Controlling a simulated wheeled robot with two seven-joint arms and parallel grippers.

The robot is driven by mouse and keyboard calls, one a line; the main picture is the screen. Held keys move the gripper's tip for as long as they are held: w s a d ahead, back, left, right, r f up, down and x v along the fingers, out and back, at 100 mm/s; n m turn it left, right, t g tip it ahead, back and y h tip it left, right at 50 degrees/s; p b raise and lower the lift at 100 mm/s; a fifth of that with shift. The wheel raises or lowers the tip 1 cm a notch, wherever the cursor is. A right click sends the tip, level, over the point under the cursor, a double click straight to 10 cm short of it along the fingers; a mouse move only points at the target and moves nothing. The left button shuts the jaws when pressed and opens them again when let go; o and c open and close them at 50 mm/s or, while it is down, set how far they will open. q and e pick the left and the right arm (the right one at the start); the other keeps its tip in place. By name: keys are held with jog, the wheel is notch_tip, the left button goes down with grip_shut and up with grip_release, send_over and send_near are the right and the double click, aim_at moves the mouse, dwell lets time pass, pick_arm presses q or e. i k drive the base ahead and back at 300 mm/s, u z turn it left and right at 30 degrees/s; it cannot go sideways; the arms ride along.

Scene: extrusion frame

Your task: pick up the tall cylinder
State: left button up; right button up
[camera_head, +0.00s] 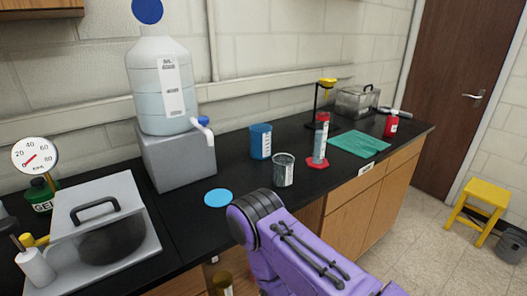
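The tall cylinder (320,145) stands upright on the black counter, right of the middle. It is a clear graduated cylinder with a red hexagonal foot and red at the top. A clear beaker (283,170) stands to its front left, with a small gap. No gripper shows. Nothing is touching the cylinder.
A blue beaker (260,141) stands behind left. A teal cloth (358,145) lies to the right, with a red bottle (391,124) beyond it. A stand with a yellow top (327,82) is behind. A large jug (162,85) on a grey block (180,160) stands left.

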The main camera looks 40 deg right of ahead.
aim_at(318, 161)
jog(key=u, duration=1.55)
jog(key=k, duration=1.15)
jog(key=z, duration=1.85)
